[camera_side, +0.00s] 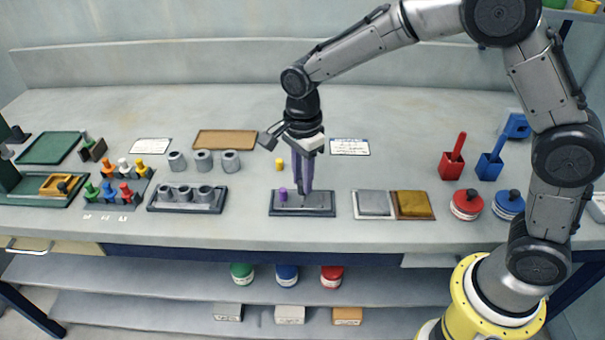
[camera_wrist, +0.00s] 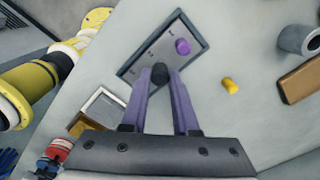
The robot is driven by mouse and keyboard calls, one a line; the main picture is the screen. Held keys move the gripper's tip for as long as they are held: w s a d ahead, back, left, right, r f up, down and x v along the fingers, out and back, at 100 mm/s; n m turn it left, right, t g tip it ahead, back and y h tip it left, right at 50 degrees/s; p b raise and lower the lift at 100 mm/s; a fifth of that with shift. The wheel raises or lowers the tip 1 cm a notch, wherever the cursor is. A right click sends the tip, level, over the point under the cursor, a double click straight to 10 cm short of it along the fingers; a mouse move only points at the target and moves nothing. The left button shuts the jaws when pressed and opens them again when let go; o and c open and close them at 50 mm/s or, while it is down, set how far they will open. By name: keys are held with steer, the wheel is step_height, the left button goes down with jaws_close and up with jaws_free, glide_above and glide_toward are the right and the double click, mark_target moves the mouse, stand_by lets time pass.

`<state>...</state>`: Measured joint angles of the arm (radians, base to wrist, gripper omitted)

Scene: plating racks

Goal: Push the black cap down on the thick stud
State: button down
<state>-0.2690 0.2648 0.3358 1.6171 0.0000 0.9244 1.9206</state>
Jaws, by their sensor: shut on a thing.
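The black cap (camera_wrist: 160,75) is between the two purple fingers of my gripper (camera_wrist: 160,72) in the wrist view. My gripper is shut on it. In the side view my gripper (camera_side: 303,189) points down over the dark-rimmed grey plate (camera_side: 321,208). The plate also shows in the wrist view (camera_wrist: 150,52), with the cap over its near half. The thick stud is not visible; the cap and fingers cover that spot. I cannot tell whether the cap touches a stud or how far down it sits. A purple cap (camera_wrist: 182,46) stands on the plate, apart from the fingers.
A rack of grey cylinders (camera_side: 188,207) is to the left. Silver (camera_side: 374,203) and gold (camera_side: 412,205) squares lie to the right.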

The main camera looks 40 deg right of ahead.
steer(key=shift+f, duration=1.05)
steer(key=c, duration=0.6)
jaws_free()
step_height(320, 180, up, 14)
steer(key=shift+f, duration=0.1)
